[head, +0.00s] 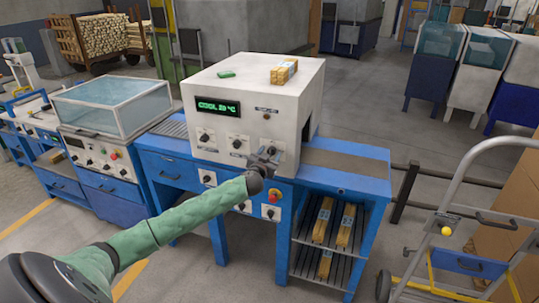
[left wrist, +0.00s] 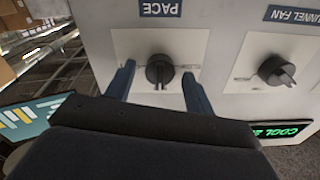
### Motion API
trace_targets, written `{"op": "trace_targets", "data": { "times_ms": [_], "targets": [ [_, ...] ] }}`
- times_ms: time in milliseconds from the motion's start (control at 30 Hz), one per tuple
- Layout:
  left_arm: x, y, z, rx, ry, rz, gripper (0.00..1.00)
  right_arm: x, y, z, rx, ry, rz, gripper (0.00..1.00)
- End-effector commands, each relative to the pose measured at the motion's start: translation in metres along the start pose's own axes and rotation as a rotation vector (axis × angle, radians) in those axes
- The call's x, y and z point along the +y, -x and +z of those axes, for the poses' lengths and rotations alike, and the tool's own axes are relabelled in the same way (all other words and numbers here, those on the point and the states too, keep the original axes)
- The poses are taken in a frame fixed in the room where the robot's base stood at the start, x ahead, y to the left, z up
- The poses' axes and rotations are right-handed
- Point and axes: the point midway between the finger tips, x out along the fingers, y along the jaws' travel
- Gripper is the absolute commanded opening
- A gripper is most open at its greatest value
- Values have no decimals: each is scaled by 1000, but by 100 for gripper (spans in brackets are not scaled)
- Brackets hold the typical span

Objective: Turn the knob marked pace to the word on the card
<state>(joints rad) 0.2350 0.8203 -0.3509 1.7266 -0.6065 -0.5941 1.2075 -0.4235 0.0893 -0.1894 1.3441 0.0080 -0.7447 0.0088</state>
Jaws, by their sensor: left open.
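The pace knob (left wrist: 159,70) is black and round with a raised grip bar, on a pale plate beside the PACE label (left wrist: 160,8) in the left wrist view. Its bar lies roughly up and down in that picture. The words around its dial are too small to read. My left gripper (head: 268,158) is at the front of the white machine (head: 288,108) in the head view and covers the knob there. In the left wrist view its open fingers (left wrist: 159,80) stand on either side of the knob, with gaps. I cannot make out the card's word. My right gripper is out of view.
The tunnel fan knob (left wrist: 277,70) sits close beside the pace knob. A green display (head: 217,107) reads COOL 20 °C. More knobs and a red button (head: 273,196) are on the blue bench front (head: 175,168). A hand truck (head: 460,190) stands at the right.

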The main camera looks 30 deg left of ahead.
Motion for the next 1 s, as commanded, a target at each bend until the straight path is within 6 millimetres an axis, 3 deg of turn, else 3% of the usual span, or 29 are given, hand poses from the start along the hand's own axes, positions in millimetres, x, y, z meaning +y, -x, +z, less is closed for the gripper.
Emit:
{"op": "trace_targets", "data": {
  "times_ms": [67,300,667,1000],
  "targets": [
    [0,0,0,0,0,0,54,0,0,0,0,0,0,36],
    [0,0,0,0,0,0,9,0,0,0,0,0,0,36],
    [0,0,1,1,-53,0,9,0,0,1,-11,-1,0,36],
    [1,0,1,1,-297,0,9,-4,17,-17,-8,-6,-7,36]
  ]
}}
